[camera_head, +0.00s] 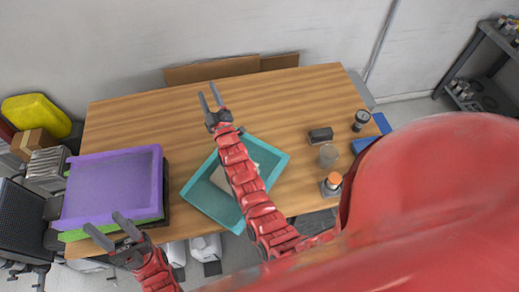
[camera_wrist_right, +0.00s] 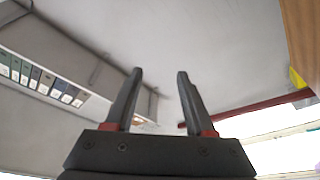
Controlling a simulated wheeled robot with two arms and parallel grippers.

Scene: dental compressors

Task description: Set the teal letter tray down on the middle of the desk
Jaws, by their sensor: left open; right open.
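The teal letter tray (camera_head: 207,198) lies on the wooden desk (camera_head: 268,108) at its front middle, turned at an angle. A pale flat item (camera_head: 221,179) lies in it, partly hidden by my right arm. My right gripper (camera_head: 210,95) is open and empty, above the desk beyond the tray. It also shows open in the right wrist view (camera_wrist_right: 158,100), with nothing between its fingers. My left gripper (camera_head: 104,228) is open and empty at the front left, near the front edge of a stack of purple and green trays.
The purple tray (camera_head: 112,185) sits on a green tray (camera_head: 75,236) at the desk's left. A dark box (camera_head: 320,135), a clear cup (camera_head: 328,155), an orange-capped bottle (camera_head: 333,181), a gauge (camera_head: 361,119) and a blue item (camera_head: 367,142) are at the right. The desk's back middle is clear.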

